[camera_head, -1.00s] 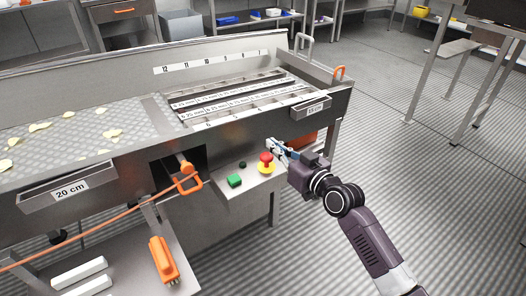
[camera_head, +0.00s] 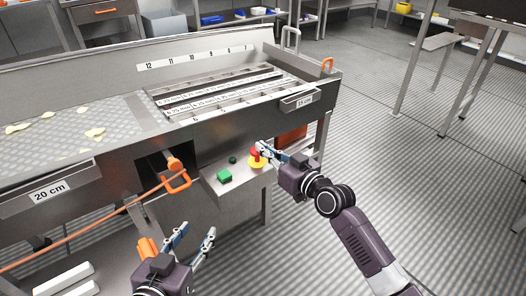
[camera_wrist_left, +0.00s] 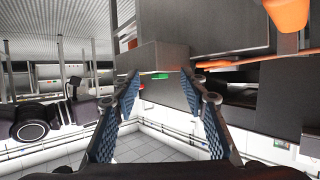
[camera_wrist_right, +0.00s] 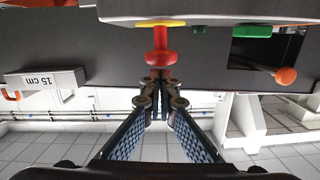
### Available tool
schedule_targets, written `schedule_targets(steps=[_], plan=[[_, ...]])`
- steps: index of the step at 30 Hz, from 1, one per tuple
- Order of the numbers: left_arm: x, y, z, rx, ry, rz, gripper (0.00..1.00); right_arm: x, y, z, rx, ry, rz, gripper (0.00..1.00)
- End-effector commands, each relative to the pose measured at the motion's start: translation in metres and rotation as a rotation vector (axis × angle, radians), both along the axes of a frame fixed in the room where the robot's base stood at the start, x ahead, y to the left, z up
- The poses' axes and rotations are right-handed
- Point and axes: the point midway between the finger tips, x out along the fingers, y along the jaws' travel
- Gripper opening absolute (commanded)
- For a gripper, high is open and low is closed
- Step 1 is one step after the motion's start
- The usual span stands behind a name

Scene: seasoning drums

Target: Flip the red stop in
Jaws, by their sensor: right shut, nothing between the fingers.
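The red stop (camera_head: 255,155) is a red mushroom button on a yellow base, on a small control panel (camera_head: 233,188) at the machine's front. A green button (camera_head: 224,176) is left of it. My right gripper (camera_head: 262,147) is shut and empty, its tips close at the red stop. In the right wrist view the red stop (camera_wrist_right: 159,58) lies straight ahead of the shut tips (camera_wrist_right: 160,78); I cannot tell whether they touch. My left gripper (camera_head: 195,238) is open and empty, low in front of the machine. The left wrist view shows its spread fingers (camera_wrist_left: 168,88).
An orange handle (camera_head: 178,181) with a cord sticks out left of the panel. Drawers labelled 20 cm (camera_head: 50,192) and 15 cm (camera_head: 301,100) are on the machine's front. The floor to the right is open.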

Motion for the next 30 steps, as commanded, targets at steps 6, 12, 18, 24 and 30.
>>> schedule_targets(steps=[6,12,18,24,30], plan=[[0.006,-0.003,0.011,-0.013,-0.053,-0.003,0.40,0.000,0.000,-0.003,0.000,0.000,0.000,0.00],[0.006,-0.003,0.012,-0.013,-0.056,-0.003,0.40,0.000,0.000,-0.002,0.000,0.000,0.000,0.00],[0.007,-0.003,0.013,-0.016,-0.067,-0.004,0.40,0.000,0.000,-0.004,0.000,0.001,0.001,0.00],[0.018,-0.011,0.046,-0.055,-0.220,-0.015,0.40,0.000,-0.001,-0.014,-0.002,0.001,0.000,0.00],[0.023,-0.017,0.080,-0.093,-0.372,-0.024,0.40,0.000,0.000,-0.021,-0.001,0.000,0.001,0.00]])
